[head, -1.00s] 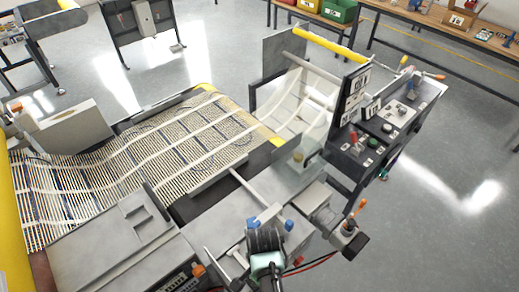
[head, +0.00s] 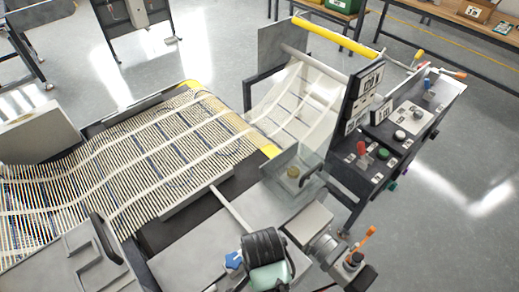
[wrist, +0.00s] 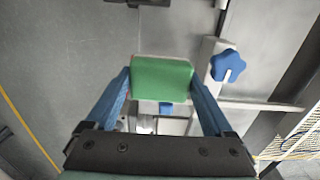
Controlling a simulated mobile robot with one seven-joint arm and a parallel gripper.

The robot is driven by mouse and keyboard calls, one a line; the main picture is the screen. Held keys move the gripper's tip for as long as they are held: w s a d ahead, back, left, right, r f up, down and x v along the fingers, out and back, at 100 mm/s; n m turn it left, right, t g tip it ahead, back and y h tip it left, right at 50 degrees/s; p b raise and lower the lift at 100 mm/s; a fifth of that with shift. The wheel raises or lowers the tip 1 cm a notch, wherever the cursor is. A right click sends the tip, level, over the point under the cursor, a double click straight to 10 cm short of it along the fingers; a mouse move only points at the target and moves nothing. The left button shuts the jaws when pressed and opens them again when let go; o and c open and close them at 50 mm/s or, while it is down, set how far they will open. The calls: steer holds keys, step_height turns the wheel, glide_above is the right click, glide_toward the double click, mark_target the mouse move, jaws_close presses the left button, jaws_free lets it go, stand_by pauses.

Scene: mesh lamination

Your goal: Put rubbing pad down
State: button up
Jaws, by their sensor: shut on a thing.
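The rubbing pad (wrist: 162,78) is a green block in the middle of the wrist view. My gripper (wrist: 161,82) is shut on it, with one blue finger at each side. The pad is held over grey machine surfaces; I cannot tell whether it touches anything below. In the head view only the back of my dark wrist shows at the bottom centre, and it hides the pad and fingers.
A blue star knob (wrist: 228,65) is close right of the pad; it also shows in the head view (head: 233,260). The lamination machine has a slatted mesh bed (head: 130,165), a clear guard (head: 293,170) and a control panel (head: 405,120). Open floor (head: 455,190) lies right.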

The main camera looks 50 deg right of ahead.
steer(key=f, duration=0.4)
steer(key=shift+s+a, duration=0.1)
steer(key=shift+a, duration=0.15)
steer(key=shift+d+f, duration=0.1)
steer(key=shift+f, duration=2.15)
